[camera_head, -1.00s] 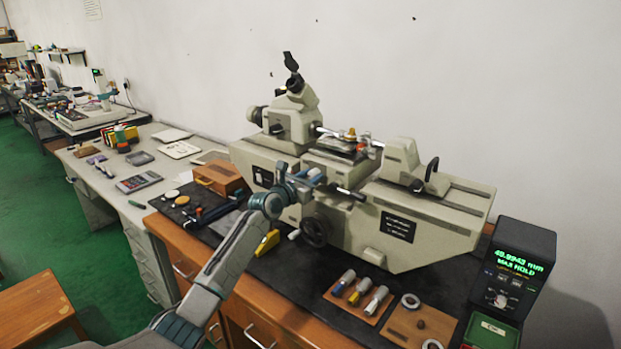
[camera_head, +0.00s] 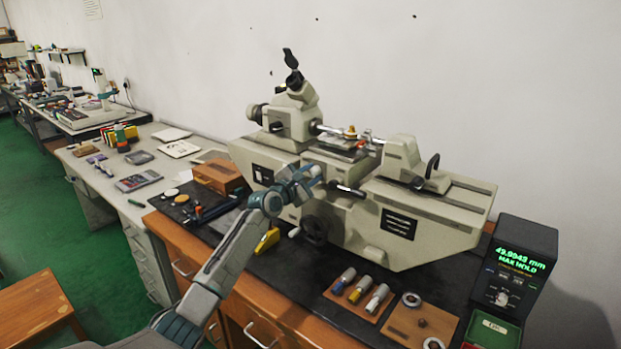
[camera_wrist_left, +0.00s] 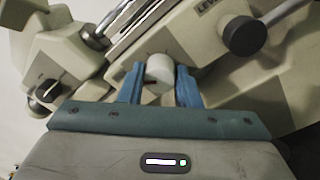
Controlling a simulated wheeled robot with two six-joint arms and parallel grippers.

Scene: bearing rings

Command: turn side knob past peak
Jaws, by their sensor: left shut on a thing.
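The cream measuring machine (camera_head: 350,222) stands on a black mat on the bench. My left gripper (camera_head: 313,175) reaches its front in the head view, left of a black-ended lever (camera_head: 346,189). In the left wrist view, the blue fingers of my left gripper (camera_wrist_left: 160,80) are closed on a pale round side knob (camera_wrist_left: 159,69), one on each side. The fingers hide the knob in the head view. The display (camera_head: 520,262) shows green digits, about 49.9943 mm, with MAX HOLD beneath. My right gripper is not in view.
A handwheel (camera_head: 314,231) sits below my gripper. In the left wrist view a dark lever knob (camera_wrist_left: 245,36) is close by on the right. A wooden board (camera_head: 358,295) with several cylinders and another board with rings (camera_head: 411,300) lie in front. A wooden box (camera_head: 218,178) is left.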

